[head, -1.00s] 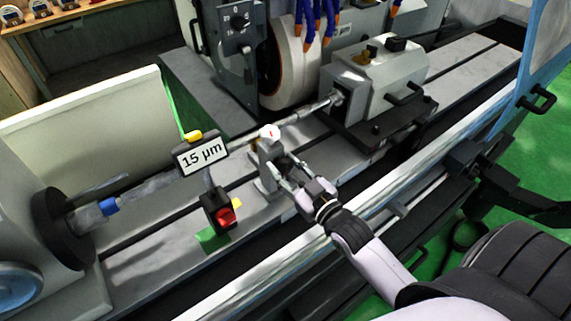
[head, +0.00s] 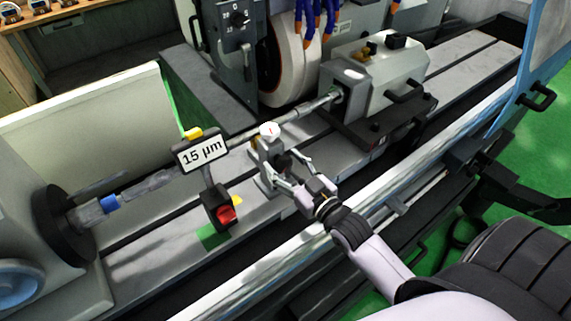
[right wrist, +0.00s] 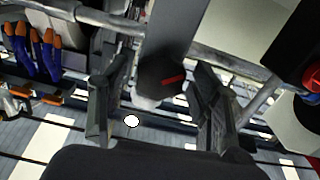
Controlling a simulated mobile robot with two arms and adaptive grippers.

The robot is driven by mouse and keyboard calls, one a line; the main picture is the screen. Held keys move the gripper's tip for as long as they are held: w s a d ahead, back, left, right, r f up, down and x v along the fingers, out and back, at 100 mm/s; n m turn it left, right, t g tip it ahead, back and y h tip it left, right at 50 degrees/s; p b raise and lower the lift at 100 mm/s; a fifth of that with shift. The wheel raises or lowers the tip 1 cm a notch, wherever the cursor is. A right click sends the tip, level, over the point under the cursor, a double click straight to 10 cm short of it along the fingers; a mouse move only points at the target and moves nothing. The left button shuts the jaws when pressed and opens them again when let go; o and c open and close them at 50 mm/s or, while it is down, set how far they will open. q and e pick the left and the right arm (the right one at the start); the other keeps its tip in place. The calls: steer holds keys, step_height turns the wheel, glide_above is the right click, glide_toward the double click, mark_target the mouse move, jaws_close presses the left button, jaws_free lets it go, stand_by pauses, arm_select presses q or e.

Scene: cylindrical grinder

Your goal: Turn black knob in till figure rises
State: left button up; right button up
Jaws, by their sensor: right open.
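The black knob (head: 284,160) sits on the front of a small grey rest (head: 262,150) under the shaft. In the right wrist view the dark knob (right wrist: 160,80) with a red mark lies between my fingers. My right gripper (head: 286,171) is open, with one finger on each side of the knob; in the right wrist view (right wrist: 160,105) gaps show beside it, and I cannot tell whether either finger touches. The display (head: 201,151) reads 15 µm. My left gripper is not in view.
The long shaft (head: 240,137) runs from the black chuck (head: 68,228) to the grey tailstock (head: 372,80). A white round dial (head: 269,129) tops the rest. A red and black device (head: 222,212) stands left of the gripper. A silver rail (head: 265,262) crosses in front.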

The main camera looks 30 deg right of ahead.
steer(key=s+d, duration=0.1)
steer(key=s, duration=1.1)
steer(key=shift+d, duration=0.3)
steer(key=shift+w, duration=0.1)
stand_by(1.0)
stand_by(1.0)
